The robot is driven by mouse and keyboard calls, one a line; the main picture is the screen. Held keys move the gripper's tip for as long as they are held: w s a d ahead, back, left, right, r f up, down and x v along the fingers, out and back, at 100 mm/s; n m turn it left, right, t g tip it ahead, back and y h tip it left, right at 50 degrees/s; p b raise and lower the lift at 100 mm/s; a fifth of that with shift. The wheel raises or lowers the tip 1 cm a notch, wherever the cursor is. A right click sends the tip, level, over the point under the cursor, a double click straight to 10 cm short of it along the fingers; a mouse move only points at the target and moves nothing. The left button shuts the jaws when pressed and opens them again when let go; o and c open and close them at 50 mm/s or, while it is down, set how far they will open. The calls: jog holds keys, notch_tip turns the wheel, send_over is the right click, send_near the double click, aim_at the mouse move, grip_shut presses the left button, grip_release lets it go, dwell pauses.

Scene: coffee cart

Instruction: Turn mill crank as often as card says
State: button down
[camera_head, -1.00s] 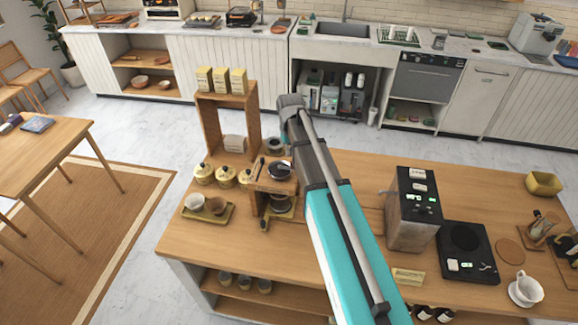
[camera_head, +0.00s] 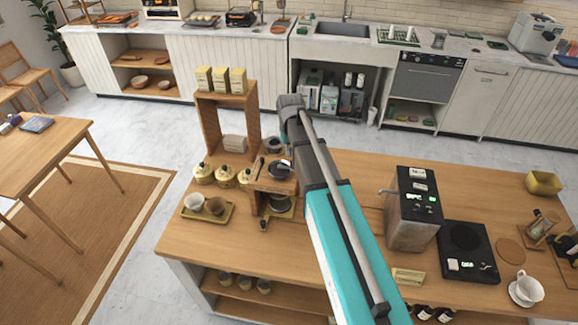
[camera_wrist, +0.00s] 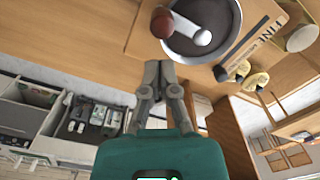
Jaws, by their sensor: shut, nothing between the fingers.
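The wooden mill (camera_head: 262,184) stands on the counter, left of my arm in the head view. Its dark round top shows in the wrist view (camera_wrist: 216,50), with a pale crank arm (camera_wrist: 190,30) and a red-brown knob (camera_wrist: 162,22). My gripper (camera_wrist: 158,66) is shut and empty in the wrist view, its tips just below the knob in the picture and apparently apart from it. In the head view my arm hides the fingers. A small yellowish card (camera_head: 408,276) stands near the counter's front; its writing is too small to read.
Yellow-lidded jars (camera_head: 224,176) and a tray with cups (camera_head: 228,216) stand left of the mill. A wooden shelf (camera_head: 202,125) with yellow boxes rises behind it. A metal machine (camera_head: 410,230) and a black scale (camera_head: 487,258) stand to the right.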

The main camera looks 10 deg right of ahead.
jog(key=shift+f+b, duration=1.8)
jog(key=shift+f, duration=0.1)
dwell(0.7)
jog(key=shift+r+p, duration=0.95)
dwell(0.5)
